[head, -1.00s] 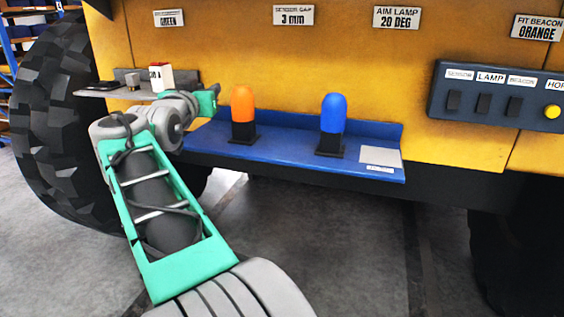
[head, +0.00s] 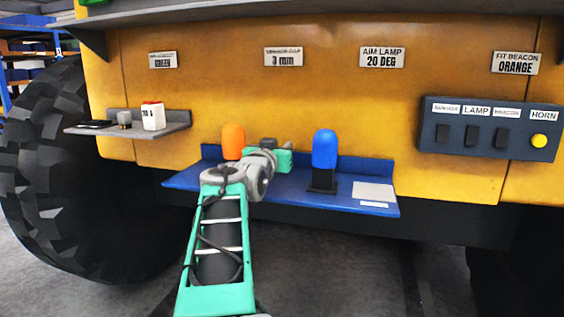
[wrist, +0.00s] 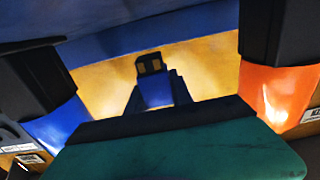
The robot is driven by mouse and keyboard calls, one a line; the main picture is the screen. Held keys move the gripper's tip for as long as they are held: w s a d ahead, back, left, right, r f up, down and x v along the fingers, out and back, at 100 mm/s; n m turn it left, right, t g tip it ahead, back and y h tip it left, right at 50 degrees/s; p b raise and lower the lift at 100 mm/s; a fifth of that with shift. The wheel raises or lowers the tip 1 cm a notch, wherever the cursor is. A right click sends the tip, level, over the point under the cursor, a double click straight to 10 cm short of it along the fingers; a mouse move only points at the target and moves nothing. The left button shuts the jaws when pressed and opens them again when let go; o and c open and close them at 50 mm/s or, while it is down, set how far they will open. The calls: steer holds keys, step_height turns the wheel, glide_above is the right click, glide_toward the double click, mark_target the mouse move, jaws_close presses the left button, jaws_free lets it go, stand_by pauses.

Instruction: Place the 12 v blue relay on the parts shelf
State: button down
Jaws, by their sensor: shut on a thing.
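The blue relay (wrist: 157,93), with a dark end, sits between the fingers of my gripper (wrist: 155,80) in the wrist view. The gripper is shut on it. In the head view my gripper (head: 283,159) is over the blue shelf (head: 345,203), between the orange and blue beacons; the relay is hidden there. A smaller grey shelf (head: 176,128) is fixed to the yellow panel at the left. No label shows which one is the parts shelf.
The orange beacon (head: 233,140) is partly behind my arm; the blue beacon (head: 325,152) stands to its right. A pale plate (head: 373,191) lies at the blue shelf's right end. The grey shelf holds a white-and-red box (head: 153,117), a small grey cylinder (head: 124,119) and a flat black item (head: 96,124).

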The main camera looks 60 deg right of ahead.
steer(key=shift+s+d+f+b, duration=0.15)
steer(key=shift+f+b, duration=0.1)
steer(key=shift+f, duration=0.8)
steer(key=shift+w+d+f+b, duration=0.1)
steer(key=shift+f+b, duration=0.15)
steer(key=shift+f, duration=0.8)
steer(key=c, duration=1.1)
jaws_free()
steer(key=shift+r, duration=0.1)
steer(key=shift+c, duration=0.2)
steer(key=shift+r+p, duration=0.3)
steer(key=shift+p, duration=0.15)
steer(key=a, duration=0.4)
steer(key=s+a+b, duration=0.1)
steer(key=a, duration=0.3)
steer(key=s+a, duration=0.1)
steer(key=a, duration=0.3)
steer(key=shift+f, duration=0.15)
